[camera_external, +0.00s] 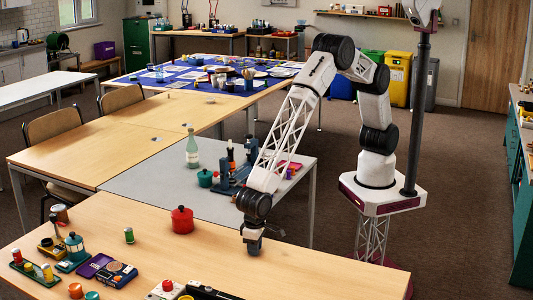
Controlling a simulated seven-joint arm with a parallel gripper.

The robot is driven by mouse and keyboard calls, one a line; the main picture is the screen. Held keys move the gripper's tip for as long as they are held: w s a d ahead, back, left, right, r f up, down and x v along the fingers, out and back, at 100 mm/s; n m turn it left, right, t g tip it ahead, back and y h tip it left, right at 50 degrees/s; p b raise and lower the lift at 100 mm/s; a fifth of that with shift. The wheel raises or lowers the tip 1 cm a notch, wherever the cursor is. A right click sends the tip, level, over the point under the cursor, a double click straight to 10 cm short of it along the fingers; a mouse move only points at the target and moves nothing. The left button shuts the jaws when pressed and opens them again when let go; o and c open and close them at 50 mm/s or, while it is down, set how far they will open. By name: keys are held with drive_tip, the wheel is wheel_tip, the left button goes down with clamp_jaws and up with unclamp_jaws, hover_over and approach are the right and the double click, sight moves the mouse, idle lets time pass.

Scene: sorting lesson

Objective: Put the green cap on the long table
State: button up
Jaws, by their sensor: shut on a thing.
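My gripper (253,250) points down low over the front wooden table (200,268), near its back edge. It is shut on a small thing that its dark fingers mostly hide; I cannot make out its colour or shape. I cannot pick out a green cap for certain. A small green-sided jar or can (129,236) stands on the front table at the left. A dark green lidded pot (205,179) stands on the grey table. Which table is the long one is not clear from this view.
A red lidded pot (182,220) stands left of my gripper. Trays and small jars crowd the table's left end, and a dark tray (208,293) lies at the front edge. The right part is clear. A pale green bottle (192,150) stands on the grey table (150,182).

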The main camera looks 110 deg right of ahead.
drive_tip(key=shift+f, duration=0.1)
drive_tip(key=o, duration=0.9)
wheel_tip(320, 180, up, 12)
drive_tip(key=shift+r, duration=0.1)
idle(0.5)
idle(0.4)
idle(0.4)
